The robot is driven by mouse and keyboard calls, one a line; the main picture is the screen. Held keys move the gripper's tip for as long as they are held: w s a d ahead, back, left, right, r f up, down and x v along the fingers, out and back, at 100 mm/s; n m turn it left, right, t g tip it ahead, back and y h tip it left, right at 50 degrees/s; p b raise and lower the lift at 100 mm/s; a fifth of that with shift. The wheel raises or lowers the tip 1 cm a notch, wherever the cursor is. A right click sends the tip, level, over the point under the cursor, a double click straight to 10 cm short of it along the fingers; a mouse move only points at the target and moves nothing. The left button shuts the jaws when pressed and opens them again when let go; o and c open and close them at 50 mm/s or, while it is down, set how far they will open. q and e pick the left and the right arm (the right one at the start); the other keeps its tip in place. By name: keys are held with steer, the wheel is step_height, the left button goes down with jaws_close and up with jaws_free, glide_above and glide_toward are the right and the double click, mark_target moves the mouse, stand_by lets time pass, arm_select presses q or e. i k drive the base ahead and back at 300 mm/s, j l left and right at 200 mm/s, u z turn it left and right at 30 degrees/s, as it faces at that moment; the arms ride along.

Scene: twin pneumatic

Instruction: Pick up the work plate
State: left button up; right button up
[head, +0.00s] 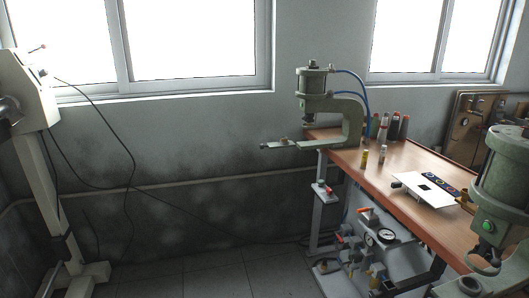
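Neither of my grippers shows in this view.
A green C-frame pneumatic press (352,119) stands at the bench's far end; another (503,183) is close at right. Several bottles (395,127) and two small cylinders (364,159) stand behind the plate. A pale stand (48,190) with cables is at left. The middle floor is clear.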

mark_target(415, 183)
steer(key=i+z, duration=0.15)
steer(key=z, duration=0.55)
steer(key=i+j+z, duration=0.4)
steer(key=j+z, duration=0.25)
steer(key=i+j+z, duration=0.15)
steer(key=z, duration=0.15)
steer(key=j, duration=0.1)
